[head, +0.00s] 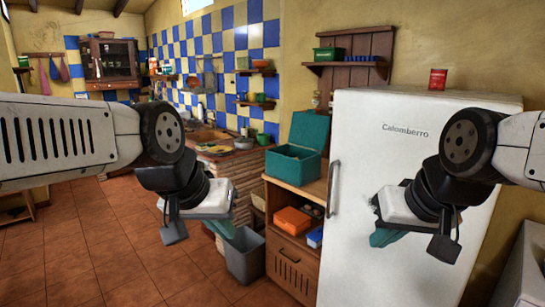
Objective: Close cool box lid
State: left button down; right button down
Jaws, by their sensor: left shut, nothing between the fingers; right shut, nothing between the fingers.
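The teal cool box (294,165) stands on a wooden cabinet beside the white fridge. Its lid (309,131) is open and stands up at the back of the box. My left gripper (222,230) is shut and empty, in front of and to the left of the box in the picture. My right gripper (385,238) is shut and empty, in front of the fridge and to the right of the box. Neither gripper appears to touch the box or lid.
The white fridge (375,150) stands close on the right of the box, with its handle (333,188) near the box side. A grey bin (245,255) stands on the floor. The cabinet (292,255) holds an orange box (292,220). Tiled floor at left is clear.

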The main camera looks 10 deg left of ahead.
aim_at(309, 129)
jog(key=i+j, duration=0.2)
jog(key=i, duration=0.3)
jog(key=i+j, duration=0.2)
jog(key=i, duration=0.35)
jog(key=i+j, duration=0.25)
jog(key=i, duration=0.25)
